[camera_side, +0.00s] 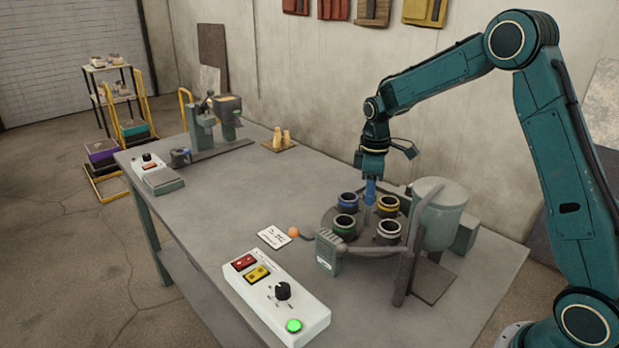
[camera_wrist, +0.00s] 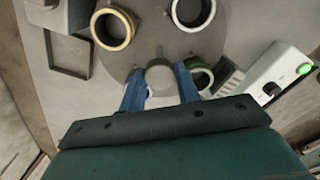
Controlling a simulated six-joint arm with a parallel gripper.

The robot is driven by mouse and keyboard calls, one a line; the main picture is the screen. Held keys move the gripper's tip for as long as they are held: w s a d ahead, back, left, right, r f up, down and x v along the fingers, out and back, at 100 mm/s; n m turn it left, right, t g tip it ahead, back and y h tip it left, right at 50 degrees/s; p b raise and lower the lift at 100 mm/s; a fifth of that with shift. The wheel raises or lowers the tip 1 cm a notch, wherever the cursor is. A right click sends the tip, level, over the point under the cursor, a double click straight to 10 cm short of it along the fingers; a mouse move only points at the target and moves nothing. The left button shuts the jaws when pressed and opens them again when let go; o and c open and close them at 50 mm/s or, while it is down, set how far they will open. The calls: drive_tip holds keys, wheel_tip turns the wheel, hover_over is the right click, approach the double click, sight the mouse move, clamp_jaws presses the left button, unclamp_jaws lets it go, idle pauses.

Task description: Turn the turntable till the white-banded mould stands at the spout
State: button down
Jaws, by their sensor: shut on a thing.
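The round grey turntable (camera_side: 365,214) carries moulds with coloured bands. The white-banded mould (camera_side: 388,231) stands at its front right in the side view and at the top in the wrist view (camera_wrist: 193,12). The yellow-banded mould (camera_side: 388,205) is at the back right, nearest the grey-green vessel (camera_side: 440,208). The blue-banded mould (camera_side: 348,202) is at the back left, the green-banded mould (camera_side: 344,227) at the front left. My gripper (camera_wrist: 160,88) points down at the turntable's middle, shut on its round grey hub knob (camera_wrist: 160,77). I cannot clearly make out the spout.
A bent grey pipe or bar (camera_side: 407,262) stands close right of the turntable. A white control box (camera_side: 276,297) with a lit green button is at the front. A white card (camera_side: 273,237) lies left of the turntable. The bench's middle left is clear.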

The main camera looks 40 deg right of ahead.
drive_tip(key=shift+n, duration=0.9)
drive_tip(key=c, duration=1)
unclamp_jaws()
drive_tip(key=shift+r, duration=0.15)
wheel_tip(320, 180, up, 14)
drive_tip(key=shift+f, duration=0.15)
